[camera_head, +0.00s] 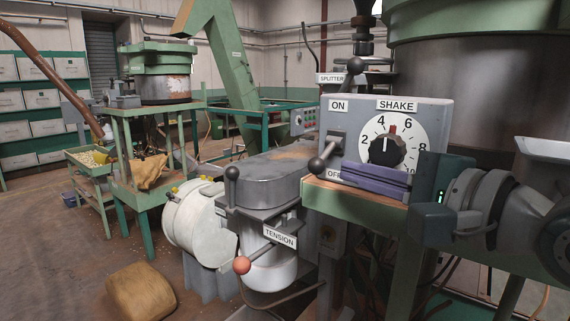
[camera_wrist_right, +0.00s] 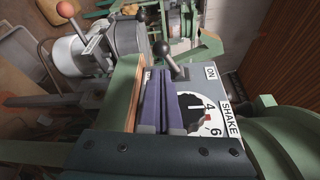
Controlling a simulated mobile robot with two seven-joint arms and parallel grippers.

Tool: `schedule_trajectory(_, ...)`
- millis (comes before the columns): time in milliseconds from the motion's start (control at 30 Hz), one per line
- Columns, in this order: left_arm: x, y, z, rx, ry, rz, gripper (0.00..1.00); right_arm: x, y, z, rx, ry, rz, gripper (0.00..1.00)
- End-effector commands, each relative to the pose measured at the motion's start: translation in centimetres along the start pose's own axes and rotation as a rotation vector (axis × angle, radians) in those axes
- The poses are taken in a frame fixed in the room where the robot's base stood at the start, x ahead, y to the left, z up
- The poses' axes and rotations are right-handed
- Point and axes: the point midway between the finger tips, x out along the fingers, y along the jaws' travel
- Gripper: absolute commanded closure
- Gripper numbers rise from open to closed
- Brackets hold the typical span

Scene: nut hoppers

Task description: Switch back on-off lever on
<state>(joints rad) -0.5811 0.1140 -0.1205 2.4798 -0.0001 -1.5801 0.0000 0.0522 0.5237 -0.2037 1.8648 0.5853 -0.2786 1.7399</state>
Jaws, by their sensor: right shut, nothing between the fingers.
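The on-off lever (camera_head: 325,156) has a dark ball knob and sits on the left of the grey SHAKE box (camera_head: 427,112). It slants down and out, with its knob low near the partly covered OFF label (camera_head: 334,174). The ON label (camera_head: 338,105) is above it. In the right wrist view the lever (camera_wrist_right: 170,60) stands just beyond the fingertips, left of the ON label (camera_wrist_right: 211,72). My right gripper (camera_head: 376,180) has purple fingers, shut and empty, in front of the box's lower face, right of the knob and apart from it. My left gripper is not in view.
The SHAKE dial (camera_head: 387,143) is just above my fingers. A wooden-topped green ledge (camera_head: 355,197) lies below them. The SPLITTER lever (camera_head: 355,66) is above the box; the TENSION lever's orange knob (camera_head: 241,265) is lower left. A large hopper (camera_head: 470,85) stands behind.

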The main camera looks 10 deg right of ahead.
Motion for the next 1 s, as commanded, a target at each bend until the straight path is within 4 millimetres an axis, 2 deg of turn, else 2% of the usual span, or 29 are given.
schedule_trajectory(100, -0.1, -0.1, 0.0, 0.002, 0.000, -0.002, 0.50, 1.4, -0.1, 0.0, 0.001, 0.000, -0.002, 1.00)
schedule_trajectory(267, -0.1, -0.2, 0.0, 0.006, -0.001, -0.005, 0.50, 2.1, 0.0, 0.0, 0.000, 0.001, 0.001, 1.00)
schedule_trajectory(667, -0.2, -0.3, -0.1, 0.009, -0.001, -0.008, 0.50, 2.2, 0.0, 0.0, 0.004, 0.001, 0.002, 1.00)
schedule_trajectory(1000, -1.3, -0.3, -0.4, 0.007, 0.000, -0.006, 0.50, 2.1, -0.2, 0.2, 0.058, 0.001, 0.020, 1.00)
